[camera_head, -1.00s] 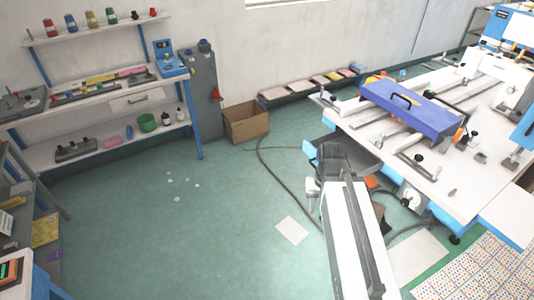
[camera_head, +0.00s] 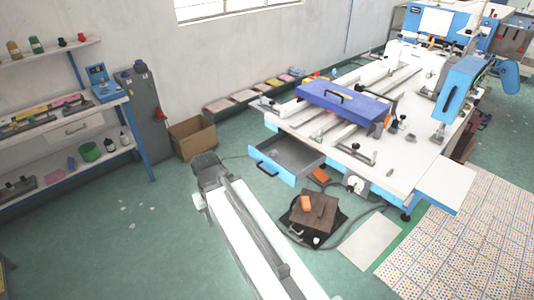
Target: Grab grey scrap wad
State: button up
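I cannot make out a grey scrap wad for certain. A small pale grey lump (camera_head: 279,153) shows inside the open grey drawer (camera_head: 300,158) under the white worktable, too small to identify. My gripper (camera_head: 207,167) is the dark end of my white arm, over the floor to the left of the drawer and apart from it. It is seen from behind and above, so its fingers and anything between them are hidden.
The white worktable (camera_head: 400,165) carries a blue-purple case (camera_head: 343,102). A cardboard box (camera_head: 192,138) stands by the wall. A brown block (camera_head: 314,210) on a black mat, cables and a white sheet (camera_head: 369,241) lie right of my arm. The left floor is mostly clear.

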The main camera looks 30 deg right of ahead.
aim_at(273, 154)
jog(key=i, duration=0.95)
jog(key=z, duration=0.05)
